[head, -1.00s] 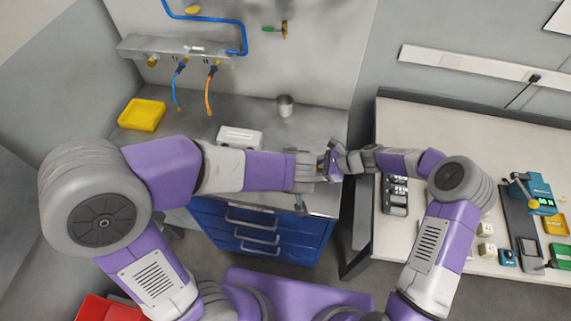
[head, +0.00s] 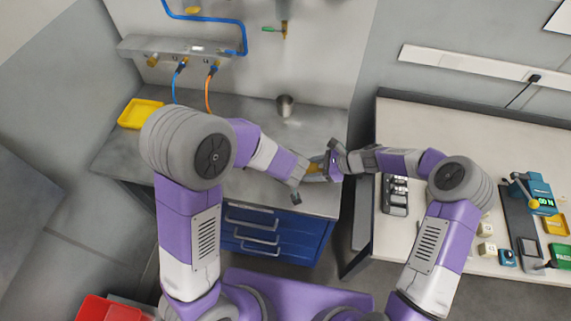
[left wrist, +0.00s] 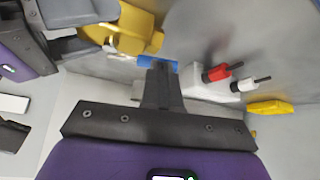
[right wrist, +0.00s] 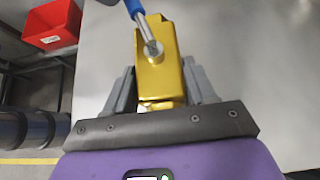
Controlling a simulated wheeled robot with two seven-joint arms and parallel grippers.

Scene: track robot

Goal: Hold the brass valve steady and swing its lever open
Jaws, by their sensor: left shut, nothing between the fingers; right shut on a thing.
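The brass valve (right wrist: 172,75) is between the fingers of my right gripper (right wrist: 162,88), which is shut on it. In the right wrist view its silver lever with a blue sleeve (right wrist: 135,7) runs up and slightly left from the pivot, at a small angle to the body. The valve also shows in the left wrist view (left wrist: 138,40) and small in the head view (head: 330,163). My left gripper (left wrist: 160,68) is shut and empty, its tips at the blue sleeve (left wrist: 170,65); I cannot tell whether they touch. In the head view both grippers meet above the bench's right end.
A steel bench (head: 225,184) with blue drawers (head: 262,236) lies below. A metal cup (head: 285,105) and a yellow tray (head: 139,114) stand on it. A red bin (right wrist: 52,24) is on the floor.

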